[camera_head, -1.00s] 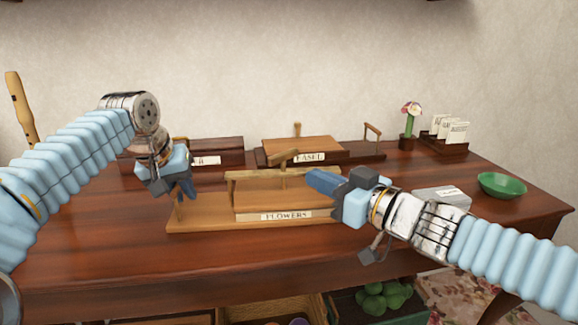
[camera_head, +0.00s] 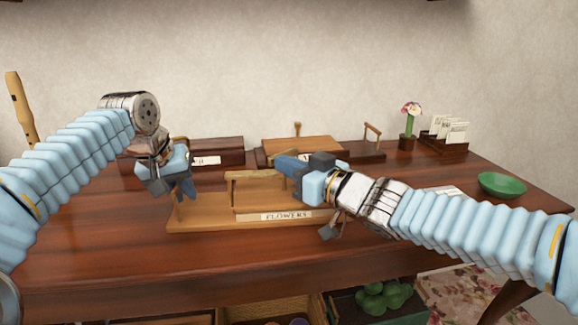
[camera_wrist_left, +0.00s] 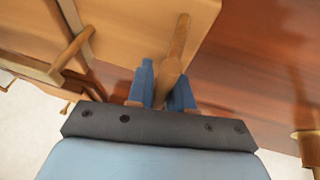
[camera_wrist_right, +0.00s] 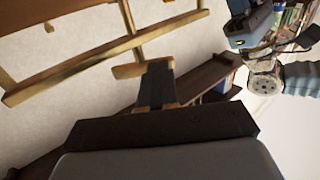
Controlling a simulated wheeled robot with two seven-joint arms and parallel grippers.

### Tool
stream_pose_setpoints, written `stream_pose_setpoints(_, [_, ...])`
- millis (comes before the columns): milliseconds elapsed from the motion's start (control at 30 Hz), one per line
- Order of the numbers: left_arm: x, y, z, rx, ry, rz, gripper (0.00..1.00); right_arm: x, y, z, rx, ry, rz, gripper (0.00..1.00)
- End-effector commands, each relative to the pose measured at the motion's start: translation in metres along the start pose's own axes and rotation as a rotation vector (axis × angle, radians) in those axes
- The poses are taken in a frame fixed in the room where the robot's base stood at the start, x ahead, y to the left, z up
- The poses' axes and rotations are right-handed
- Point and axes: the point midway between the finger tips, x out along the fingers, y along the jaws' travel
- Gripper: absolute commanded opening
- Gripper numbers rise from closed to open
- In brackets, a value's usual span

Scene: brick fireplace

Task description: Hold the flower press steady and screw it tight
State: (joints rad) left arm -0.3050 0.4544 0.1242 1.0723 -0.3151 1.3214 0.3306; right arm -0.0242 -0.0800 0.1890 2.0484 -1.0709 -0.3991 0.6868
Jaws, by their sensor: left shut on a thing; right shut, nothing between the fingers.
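The wooden flower press (camera_head: 198,217), labelled "FLOWERS", stands on the table with a crossbar (camera_head: 245,175) over its top board. My left gripper (camera_head: 187,189) is shut on an upright wooden post (camera_wrist_left: 177,45) at the press's left end; it also shows in the left wrist view (camera_wrist_left: 165,85). My right gripper (camera_head: 279,164) is shut and empty above the crossbar, at the top of the screw. In the right wrist view, its closed fingers (camera_wrist_right: 155,80) are at the screw's wooden T-handle (camera_wrist_right: 126,71); I cannot tell if they touch. The head view hides the handle.
Behind the press sits a similar press labelled "EASEL" (camera_head: 302,145), partly hidden by my right gripper. A dark box (camera_head: 215,152) stands behind left. A flower pot (camera_head: 407,142), card rack (camera_head: 442,145) and green bowl (camera_head: 502,184) are at the right. The table front is clear.

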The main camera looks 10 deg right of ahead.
Motion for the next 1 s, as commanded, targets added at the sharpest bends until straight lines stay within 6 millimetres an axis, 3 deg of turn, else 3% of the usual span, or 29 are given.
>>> stream_pose_setpoints(1000, [0.0,0.0015,0.0005,0.002,-0.001,0.003,0.0,0.0056,-0.0084,0.0003,0.001,0.0,-0.004,0.0])
